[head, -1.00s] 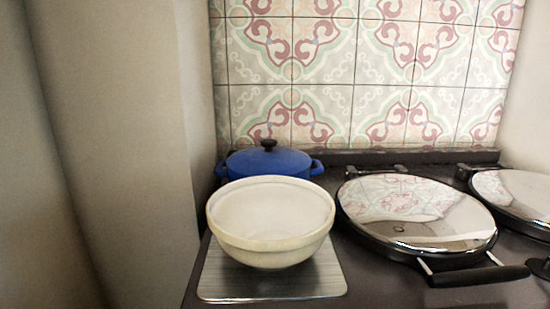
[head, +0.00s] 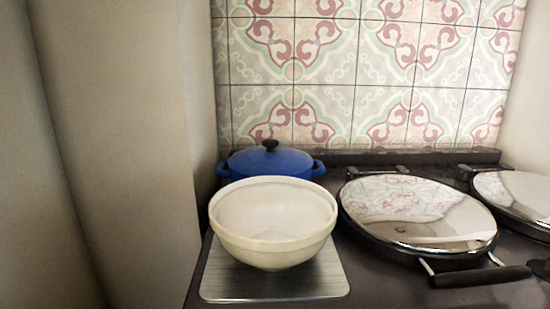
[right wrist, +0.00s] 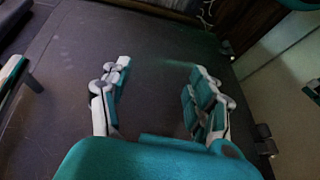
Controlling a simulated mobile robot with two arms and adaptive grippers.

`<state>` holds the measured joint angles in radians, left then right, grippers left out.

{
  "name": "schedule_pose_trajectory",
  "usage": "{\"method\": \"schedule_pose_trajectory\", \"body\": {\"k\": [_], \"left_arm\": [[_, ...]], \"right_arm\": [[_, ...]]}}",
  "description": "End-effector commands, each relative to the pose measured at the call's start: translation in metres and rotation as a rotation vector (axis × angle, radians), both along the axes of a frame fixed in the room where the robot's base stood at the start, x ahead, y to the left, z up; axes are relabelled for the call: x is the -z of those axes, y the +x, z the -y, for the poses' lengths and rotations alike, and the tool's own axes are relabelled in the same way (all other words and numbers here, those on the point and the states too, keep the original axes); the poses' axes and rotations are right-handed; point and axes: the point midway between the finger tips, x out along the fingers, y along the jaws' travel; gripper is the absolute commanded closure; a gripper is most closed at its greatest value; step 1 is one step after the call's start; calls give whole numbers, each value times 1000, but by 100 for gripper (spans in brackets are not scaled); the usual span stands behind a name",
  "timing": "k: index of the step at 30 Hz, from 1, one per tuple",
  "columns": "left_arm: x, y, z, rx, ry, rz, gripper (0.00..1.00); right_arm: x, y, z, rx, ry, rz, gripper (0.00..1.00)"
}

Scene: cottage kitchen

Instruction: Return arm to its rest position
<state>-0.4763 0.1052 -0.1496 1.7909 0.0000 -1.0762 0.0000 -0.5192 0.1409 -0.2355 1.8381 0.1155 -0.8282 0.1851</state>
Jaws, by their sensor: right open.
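My right gripper (right wrist: 155,90) shows in the right wrist view, with its two teal and white fingers spread apart. Nothing is between the fingers, and a dark floor lies beyond them. Neither of my grippers shows in the head view, and my left gripper is in no view.
In the head view a cream bowl (head: 272,250) stands on a metal plate (head: 225,285) on the stove. A blue lidded pot (head: 270,163) is behind it. Two round lidded hotplates (head: 415,215) are to the right. A pale wall (head: 110,150) fills the left.

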Motion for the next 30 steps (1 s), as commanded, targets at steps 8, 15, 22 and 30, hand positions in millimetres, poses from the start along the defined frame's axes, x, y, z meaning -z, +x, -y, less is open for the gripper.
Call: {"method": "schedule_pose_trajectory", "body": {"k": [8, 15, 22, 30], "left_arm": [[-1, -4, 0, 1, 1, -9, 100], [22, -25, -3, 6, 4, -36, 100], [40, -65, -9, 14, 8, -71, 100], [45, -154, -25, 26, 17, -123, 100]], "right_arm": [[25, -25, 60, -130, -248, -203, 39], [47, -46, 62, -135, -245, -226, 39], [65, -86, 67, -145, -246, -260, 39], [70, -175, 83, -162, -251, -309, 39]]}}
